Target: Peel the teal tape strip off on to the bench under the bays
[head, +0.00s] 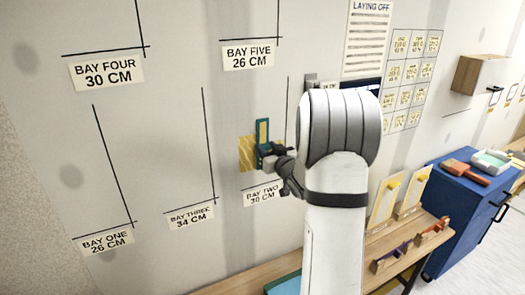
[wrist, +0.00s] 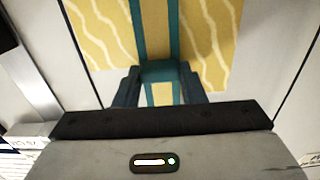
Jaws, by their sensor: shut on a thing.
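The teal tape strip (head: 262,128), with an ochre stripe down its middle, stands upright over a patterned yellow wallpaper piece (head: 246,154) on the wall above the bay two label. In the wrist view the strip (wrist: 136,22) runs up from between the fingers, over the yellow piece (wrist: 100,32). My gripper (head: 268,158) is at the lower part of the strip; in the wrist view my gripper (wrist: 160,80) is shut on its teal lower end. I cannot tell whether the strip's upper part touches the wall. The wooden bench (head: 245,283) runs below the bays, partly hidden by my arm.
Labelled bays cover the wall, including bay one (head: 105,241), bay three (head: 190,217) and bay five (head: 248,56). Yellow boards (head: 385,203) and small tools stand on the bench at right. A blue cabinet (head: 462,215) is beyond. The visible left bench stretch is mostly bare.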

